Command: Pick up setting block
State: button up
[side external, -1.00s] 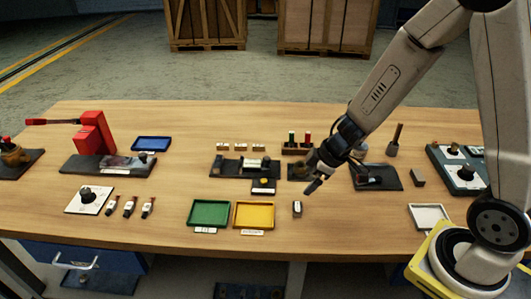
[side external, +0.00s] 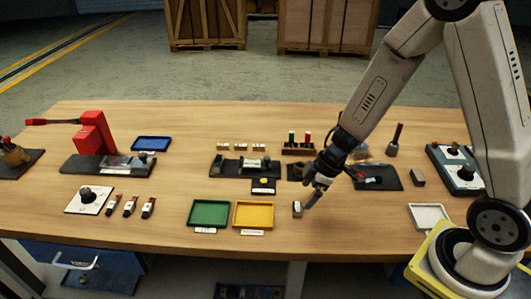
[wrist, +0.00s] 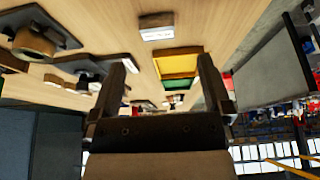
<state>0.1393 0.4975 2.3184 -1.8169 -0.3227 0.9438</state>
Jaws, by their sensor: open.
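A small dark block with a pale label, seemingly the setting block (side external: 297,209), stands on the wooden table right of the yellow tray. My gripper (side external: 310,197) is just above and to the right of it, pointing down and left. In the wrist view the block (wrist: 157,27) lies beyond the open fingers of my gripper (wrist: 162,62), roughly in line with the gap between them. The fingers are apart and nothing is between them. I cannot tell the exact height above the table.
The yellow tray (side external: 254,214) and green tray (side external: 209,212) lie left of the block. A dark fixture plate (side external: 385,178) is behind my gripper to the right, with a grey block (side external: 417,177) beside it. Table in front of the block is clear.

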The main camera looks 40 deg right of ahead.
aim_at(298, 206)
jog(key=shift+w+a+f, duration=0.1)
jog(key=shift+f, duration=0.3)
jog(key=shift+f, duration=0.1)
jog(key=shift+x, duration=2.5)
jog(key=shift+w, duration=0.1)
grip_shut()
notch_tip(298, 206, up, 10)
dwell(0.7)
